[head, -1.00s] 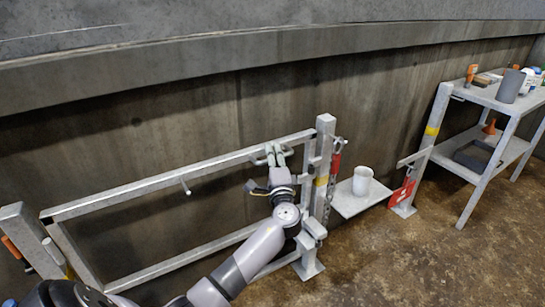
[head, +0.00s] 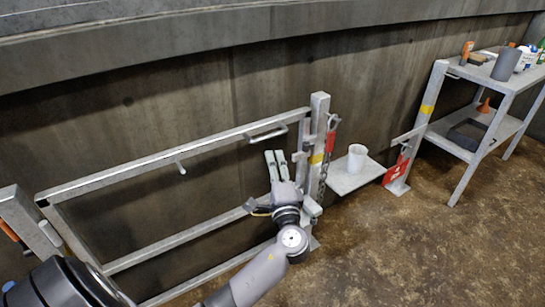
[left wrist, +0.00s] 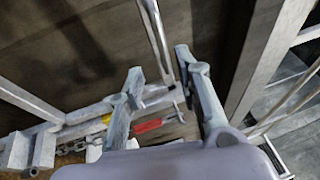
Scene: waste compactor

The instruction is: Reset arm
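My left gripper (head: 276,158) is open, with its two fingers apart and nothing seen between them. It is just below and apart from the handle (head: 268,133) on the top rail of the grey metal gate (head: 130,173). In the left wrist view the open fingers (left wrist: 160,62) show with a metal bar behind them; I cannot tell which bar it is. The gate stands against its post (head: 318,125). A red clip (head: 330,140) with a chain hangs on the post and also shows in the left wrist view (left wrist: 150,125). My right gripper is not in view.
A white cup (head: 357,158) stands on a small shelf (head: 345,182) right of the post. A metal rack (head: 470,75) with tools and containers stands at the right. The brown floor in front is clear.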

